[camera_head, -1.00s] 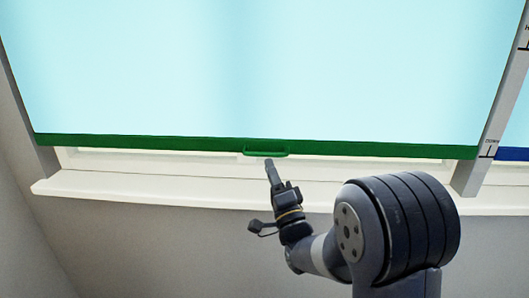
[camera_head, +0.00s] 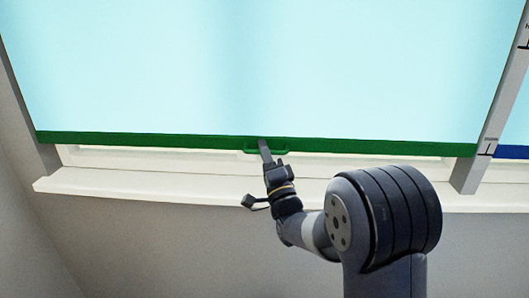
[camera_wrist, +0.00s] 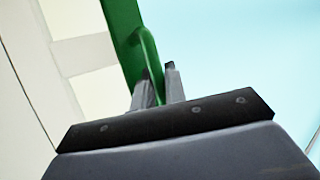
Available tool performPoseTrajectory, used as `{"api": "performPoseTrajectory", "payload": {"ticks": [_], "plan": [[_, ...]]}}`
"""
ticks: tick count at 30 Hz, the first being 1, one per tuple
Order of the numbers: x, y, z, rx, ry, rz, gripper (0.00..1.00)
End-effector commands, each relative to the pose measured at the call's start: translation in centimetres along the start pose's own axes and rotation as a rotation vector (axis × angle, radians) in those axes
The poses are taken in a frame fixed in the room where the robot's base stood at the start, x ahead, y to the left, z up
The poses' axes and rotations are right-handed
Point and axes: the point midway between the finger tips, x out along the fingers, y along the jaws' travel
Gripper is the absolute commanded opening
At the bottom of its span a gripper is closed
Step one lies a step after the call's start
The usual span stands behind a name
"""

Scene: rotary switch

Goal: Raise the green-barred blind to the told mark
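The green-barred blind (camera_head: 240,70) is a pale blue sheet with a green bottom bar (camera_head: 130,140). A green loop handle (camera_head: 280,150) sits at the middle of the bar; it also shows in the wrist view (camera_wrist: 151,55). My gripper (camera_head: 264,146) is at the handle, its fingers reaching up to the bar. In the wrist view my two grey fingers (camera_wrist: 158,72) stand apart, with the handle's grip between them. I cannot tell whether they press on it. The bar hangs a little above the sill, by the lower mark (camera_head: 487,148) on the right post.
A pale post (camera_head: 495,120) with black marks stands right of the blind; an upper mark (camera_head: 523,46) shows near the frame's edge. A second blind with a blue bar (camera_head: 512,152) is beyond it. The white sill (camera_head: 130,182) runs below.

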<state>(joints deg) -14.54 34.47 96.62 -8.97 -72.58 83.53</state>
Motion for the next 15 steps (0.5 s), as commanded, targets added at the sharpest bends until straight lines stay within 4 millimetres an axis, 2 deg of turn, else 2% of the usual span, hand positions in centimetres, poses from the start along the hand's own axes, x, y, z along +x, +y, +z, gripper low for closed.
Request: {"api": "performPoseTrajectory", "payload": {"ticks": [15], "plan": [[0.17,-0.32,-0.1,0.0,0.0,-0.001,0.0]]}}
